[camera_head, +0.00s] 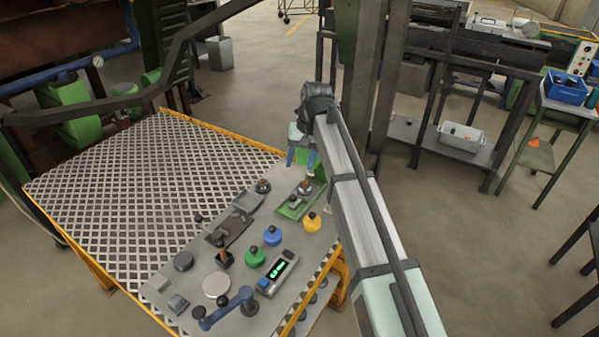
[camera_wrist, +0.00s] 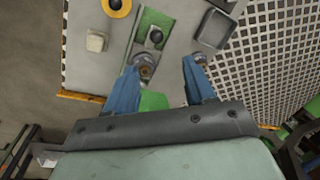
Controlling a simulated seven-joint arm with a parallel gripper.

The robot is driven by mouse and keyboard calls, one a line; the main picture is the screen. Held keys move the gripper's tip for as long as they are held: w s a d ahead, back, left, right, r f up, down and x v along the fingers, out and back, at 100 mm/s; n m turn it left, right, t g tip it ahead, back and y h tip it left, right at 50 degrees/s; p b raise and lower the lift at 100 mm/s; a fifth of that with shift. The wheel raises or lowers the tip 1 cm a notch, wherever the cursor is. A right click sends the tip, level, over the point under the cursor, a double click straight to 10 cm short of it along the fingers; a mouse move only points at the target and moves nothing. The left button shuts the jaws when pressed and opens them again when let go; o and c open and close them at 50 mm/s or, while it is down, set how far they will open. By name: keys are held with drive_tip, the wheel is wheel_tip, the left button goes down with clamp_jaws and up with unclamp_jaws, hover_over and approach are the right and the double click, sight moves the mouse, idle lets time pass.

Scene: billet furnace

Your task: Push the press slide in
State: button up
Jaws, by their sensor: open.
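A green-based slide unit (camera_head: 291,213), which looks like the press slide, lies on the grey panel near its far right corner. In the wrist view its green base (camera_wrist: 158,18) carries a dark knob and a round metal end close to my left finger. My gripper (camera_head: 302,160) is over that end of the panel. In the wrist view my gripper (camera_wrist: 160,85) has its two blue fingers apart with nothing held between them. The left finger is beside the round metal end; I cannot tell if they touch. The slide's near end is partly hidden.
The panel (camera_head: 157,287) also bears a yellow knob (camera_head: 312,222), a blue knob (camera_head: 273,236), a green knob (camera_head: 255,256), a display box (camera_head: 278,273) and a blue crank (camera_head: 228,308). A metal tray (camera_wrist: 215,30) is right of the slide. Mesh (camera_head: 110,200) lies left.

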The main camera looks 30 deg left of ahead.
sight(294, 196)
drive_tip(key=s+d+f+n+t+y, duration=0.1)
drive_tip(key=s+d+f+n+t, duration=0.15)
drive_tip(key=s+d+n, duration=0.35)
drive_tip(key=w+a+f+n, duration=0.1)
drive_tip(key=a+f, duration=0.1)
drive_tip(key=f, duration=0.1)
drive_tip(key=w+a+f+n+t, duration=0.1)
drive_tip(key=w+a+f, duration=0.1)
drive_tip(key=a+f, duration=0.1)
drive_tip(key=w+a+f+n+y, duration=0.1)
drive_tip(key=a+f, duration=0.1)
drive_tip(key=f, duration=0.3)
drive_tip(key=shift+w+a+t, duration=0.15)
drive_tip(key=shift+t, duration=0.2)
idle(0.4)
drive_tip(key=shift+c, duration=0.5)
clamp_jaws()
